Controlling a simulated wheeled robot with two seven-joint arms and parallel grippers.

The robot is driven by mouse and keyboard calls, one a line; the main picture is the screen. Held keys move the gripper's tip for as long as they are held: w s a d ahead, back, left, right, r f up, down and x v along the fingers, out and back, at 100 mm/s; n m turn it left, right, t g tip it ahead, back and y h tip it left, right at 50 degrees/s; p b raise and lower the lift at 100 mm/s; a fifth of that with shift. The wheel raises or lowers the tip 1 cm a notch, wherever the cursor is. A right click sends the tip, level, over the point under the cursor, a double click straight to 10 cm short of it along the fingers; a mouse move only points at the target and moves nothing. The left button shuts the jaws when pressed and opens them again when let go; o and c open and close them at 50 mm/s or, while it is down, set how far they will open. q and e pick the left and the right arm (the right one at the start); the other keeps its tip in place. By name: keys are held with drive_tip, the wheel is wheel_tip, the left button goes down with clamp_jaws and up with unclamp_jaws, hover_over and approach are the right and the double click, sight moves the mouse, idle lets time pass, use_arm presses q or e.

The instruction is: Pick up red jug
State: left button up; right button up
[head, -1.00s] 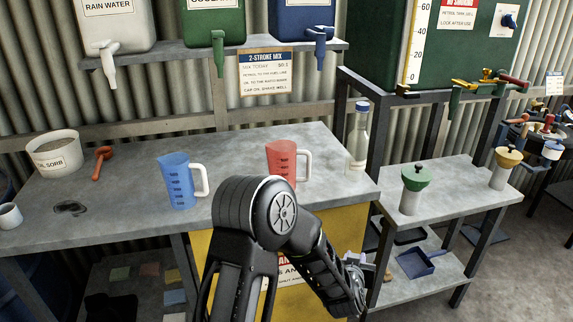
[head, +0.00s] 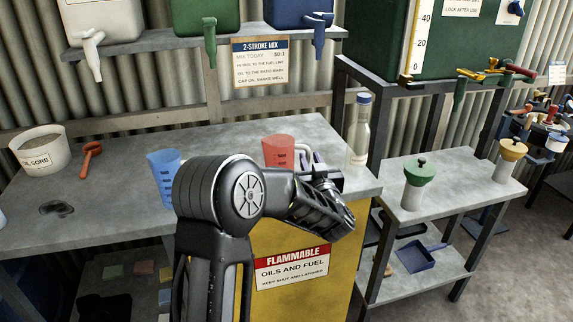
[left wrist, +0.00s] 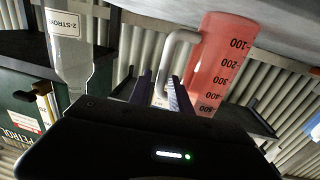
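The red jug (head: 278,151) stands upright on the grey workbench (head: 110,160), with its white handle on the right, partly hidden behind my left arm. In the left wrist view the red jug (left wrist: 218,62) appears upside down with dark measuring marks. My left gripper (head: 322,178) is at the handle side of the jug. In the left wrist view its two fingers (left wrist: 160,92) are apart, with the white handle showing between them. I cannot tell whether they touch it. My right gripper is not in view.
A blue jug (head: 163,178) stands left of my arm. A clear bottle with a blue cap (head: 358,135) stands close behind the gripper; it also shows in the left wrist view (left wrist: 70,55). A white tub (head: 42,152) and orange scoop (head: 91,158) are at the left.

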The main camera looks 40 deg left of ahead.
use_arm(q)
drive_tip(key=shift+w+a, duration=0.1)
drive_tip(key=shift+a, duration=0.05)
drive_tip(key=p+x, duration=0.1)
drive_tip(key=x, duration=0.4)
drive_tip(key=shift+f, duration=0.1)
drive_tip(key=shift+c, duration=0.3)
idle(0.4)
clamp_jaws()
idle(1.1)
